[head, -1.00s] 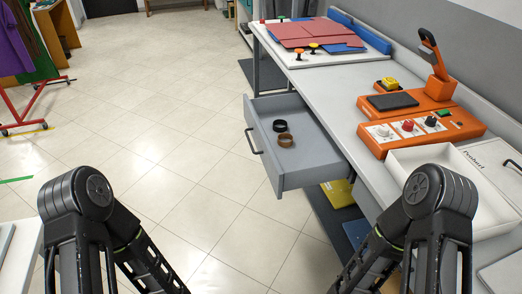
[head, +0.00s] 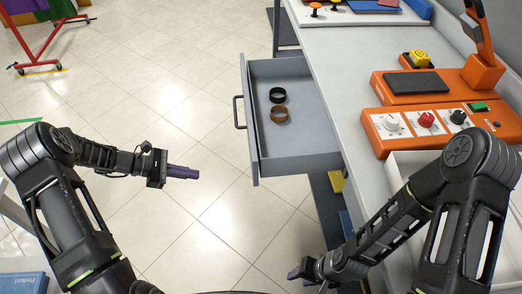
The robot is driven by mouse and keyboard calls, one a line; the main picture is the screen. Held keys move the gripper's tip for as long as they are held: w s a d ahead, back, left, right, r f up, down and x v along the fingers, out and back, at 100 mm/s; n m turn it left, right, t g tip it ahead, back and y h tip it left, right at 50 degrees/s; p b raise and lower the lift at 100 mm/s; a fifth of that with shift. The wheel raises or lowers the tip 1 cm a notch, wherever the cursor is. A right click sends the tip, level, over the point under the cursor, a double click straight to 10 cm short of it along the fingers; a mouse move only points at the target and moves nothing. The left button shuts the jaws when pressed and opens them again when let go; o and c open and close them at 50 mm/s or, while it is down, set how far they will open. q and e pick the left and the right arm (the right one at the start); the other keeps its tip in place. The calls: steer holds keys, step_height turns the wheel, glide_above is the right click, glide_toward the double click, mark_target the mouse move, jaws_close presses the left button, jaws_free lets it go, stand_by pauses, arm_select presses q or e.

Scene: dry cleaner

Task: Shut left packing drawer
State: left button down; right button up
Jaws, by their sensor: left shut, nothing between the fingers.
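The left packing drawer (head: 300,147) is a grey drawer pulled out from under the workbench, to the left of it. Its front panel (head: 250,125) carries a dark bar handle (head: 238,112). A black ring-shaped roll (head: 277,95) and a brown one (head: 279,115) lie inside it. My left gripper (head: 192,172) is shut and empty, in front of the drawer and to the left of its front panel, apart from it, with purple fingers pointing right. My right gripper (head: 296,273) is low in the picture, below the drawer and apart from it; it looks empty.
The light workbench (head: 335,60) runs along the right with an orange sealing machine (head: 430,125) on it. A white box (head: 400,168) is partly behind my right arm. A red rack (head: 42,45) stands at the far left. The tiled floor left of the drawer is clear.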

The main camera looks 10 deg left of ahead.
arm_select(q)
step_height(320, 180, up, 6)
steer(key=d+h, duration=0.2)
steer(key=h, duration=0.1)
steer(key=shift+d+n, duration=0.15)
steer(key=shift+n, duration=0.25)
steer(key=shift+w+f, duration=0.1)
steer(key=r+p+x, duration=0.1)
steer(key=x, duration=1.3)
steer(key=shift+d, duration=0.2)
